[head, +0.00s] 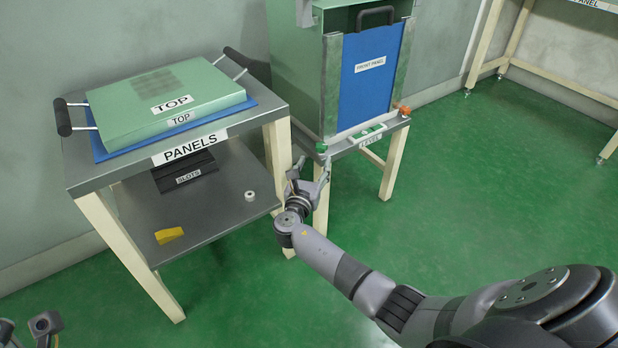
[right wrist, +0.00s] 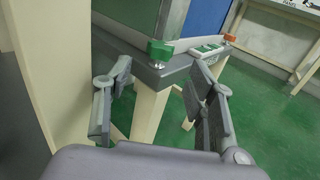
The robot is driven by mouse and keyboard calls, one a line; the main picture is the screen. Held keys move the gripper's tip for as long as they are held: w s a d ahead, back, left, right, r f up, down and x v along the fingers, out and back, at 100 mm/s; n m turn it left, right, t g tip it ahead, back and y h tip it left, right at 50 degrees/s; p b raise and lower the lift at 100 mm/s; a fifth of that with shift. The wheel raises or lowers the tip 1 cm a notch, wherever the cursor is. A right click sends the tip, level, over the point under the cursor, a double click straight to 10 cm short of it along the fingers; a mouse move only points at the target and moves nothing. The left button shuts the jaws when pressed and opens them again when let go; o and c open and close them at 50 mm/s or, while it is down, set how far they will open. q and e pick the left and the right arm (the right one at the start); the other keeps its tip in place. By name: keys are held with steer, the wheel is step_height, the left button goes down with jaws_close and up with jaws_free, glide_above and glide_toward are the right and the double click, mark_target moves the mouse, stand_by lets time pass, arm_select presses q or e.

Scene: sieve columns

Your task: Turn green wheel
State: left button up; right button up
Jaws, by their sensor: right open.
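The green wheel (head: 321,147) is a small knob at the front left corner of the grey stand under the blue front panel (head: 377,82). The green wheel also shows in the right wrist view (right wrist: 160,52), ahead and between the fingers. My right gripper (head: 311,170) is open and empty, just in front of and below that corner. In the right wrist view its two fingers (right wrist: 157,85) are spread, apart from the wheel. Grey parts at the lower left corner of the head view look like my left gripper (head: 30,328); its jaws are cut off.
An orange wheel (head: 404,110) sits at the stand's right corner, with a level (head: 371,135) between the wheels. The panels table (head: 87,181) stands close left of my right gripper, with a cream leg near it.

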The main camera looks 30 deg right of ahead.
steer(key=v, duration=0.6)
steer(key=shift+d, duration=0.1)
